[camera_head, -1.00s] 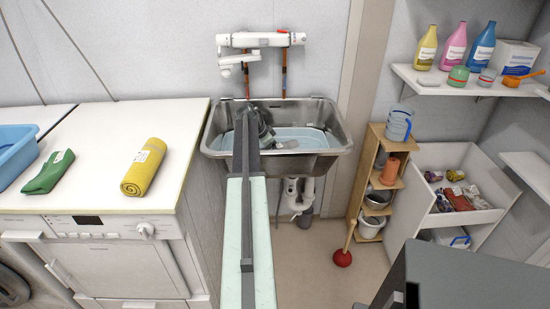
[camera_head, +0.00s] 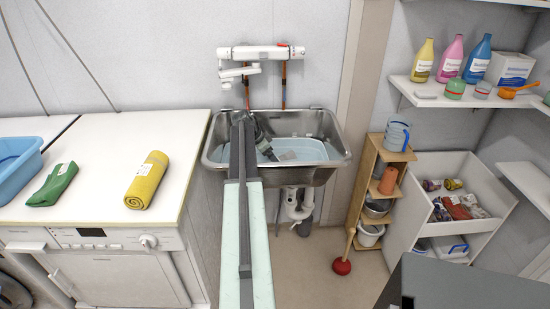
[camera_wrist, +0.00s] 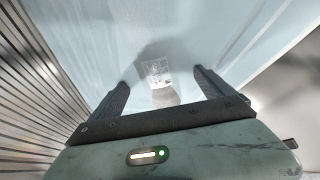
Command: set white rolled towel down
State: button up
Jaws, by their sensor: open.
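My gripper (camera_head: 267,151) is low inside the metal sink (camera_head: 342,156), over a light-blue tub (camera_head: 303,149). In the wrist view the two fingers of my gripper (camera_wrist: 163,88) are spread apart. A small pale grey shape with a printed label (camera_wrist: 157,68) above it lies between and beyond the fingertips, against the light-blue surface. I cannot tell if this is the white rolled towel. No white roll can be made out in the head view, where my arm covers part of the sink.
A yellow rolled towel (camera_head: 148,181) and a green folded cloth (camera_head: 53,184) lie on the white counter (camera_head: 100,150) at left, beside a blue basin (camera_head: 18,170). A wall faucet (camera_head: 260,53) hangs above the sink. A wooden shelf (camera_head: 365,185) and a red plunger (camera_head: 342,266) stand at right.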

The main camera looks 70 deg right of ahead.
jog(key=p+v, duration=0.6)
jog(key=v, duration=0.3)
